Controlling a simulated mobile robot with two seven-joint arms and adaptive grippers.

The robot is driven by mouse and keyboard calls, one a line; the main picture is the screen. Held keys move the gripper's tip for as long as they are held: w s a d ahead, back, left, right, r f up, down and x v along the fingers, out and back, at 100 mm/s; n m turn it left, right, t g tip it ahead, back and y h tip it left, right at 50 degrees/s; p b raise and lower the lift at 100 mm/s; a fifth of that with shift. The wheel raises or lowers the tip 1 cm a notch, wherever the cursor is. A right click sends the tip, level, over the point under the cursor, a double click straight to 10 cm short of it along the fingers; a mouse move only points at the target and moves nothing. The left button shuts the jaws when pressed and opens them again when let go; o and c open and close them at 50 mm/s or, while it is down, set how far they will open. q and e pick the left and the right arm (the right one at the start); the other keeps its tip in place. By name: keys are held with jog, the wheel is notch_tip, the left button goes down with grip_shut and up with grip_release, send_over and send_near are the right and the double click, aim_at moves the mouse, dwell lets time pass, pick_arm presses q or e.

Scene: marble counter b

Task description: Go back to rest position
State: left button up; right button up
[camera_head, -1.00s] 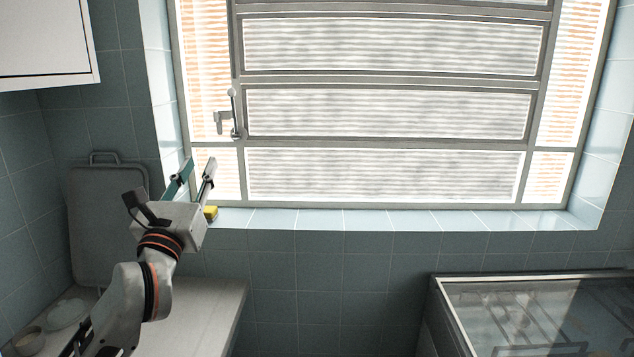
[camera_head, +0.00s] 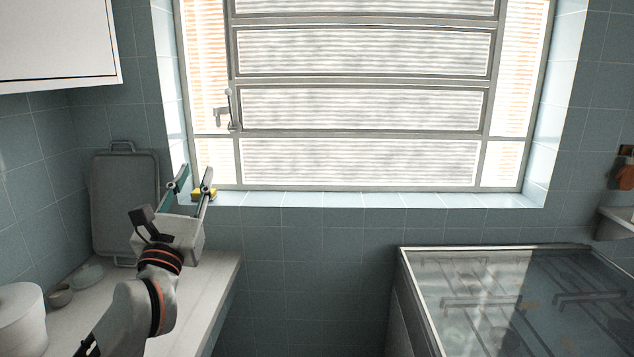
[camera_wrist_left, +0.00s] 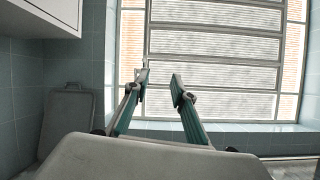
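My left gripper (camera_head: 191,182) is raised above the left counter, in front of the window's lower left corner. Its two fingers are spread apart with nothing between them. In the left wrist view the open fingers (camera_wrist_left: 160,82) point toward the window, and the gap between them is empty. My right gripper is in neither view.
A marble counter (camera_head: 205,285) at the left carries a white canister (camera_head: 20,318), small bowls (camera_head: 60,295) and an upright grey tray (camera_head: 124,205). A glass-topped stove (camera_head: 500,295) stands right. A white cabinet (camera_head: 55,40) hangs upper left.

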pick_arm(q)
jog(key=s+d+f+m+g+h, duration=0.15)
jog(key=s+f+m, duration=0.25)
jog(key=f+m, duration=0.6)
jog(key=s+d+f+m+g+h, duration=0.1)
jog(key=s+d+f+m+h, duration=0.25)
jog(key=f+m, duration=0.6)
jog(key=s+d+f+m+g+h, duration=0.15)
jog(key=s+f+m, duration=0.4)
jog(key=f, duration=0.75)
jog(key=s+a+f+m+g+y, duration=0.1)
jog(key=s+f+m, duration=0.3)
jog(key=f, duration=0.5)
jog(key=s+a+f+m+g+y, duration=0.1)
jog(key=s+f+m+g+y, duration=0.1)
jog(key=s+f+m+g, duration=0.2)
jog(key=s+a+f+m+g+y, duration=0.1)
jog(key=s+f+m, duration=0.4)
jog(key=f, duration=0.8)
jog(key=s+a+g, duration=0.1)
jog(key=s+g, duration=0.1)
jog(key=s, duration=0.1)
jog(key=shift+s+f, duration=0.35)
jog(key=shift+s, duration=0.05)
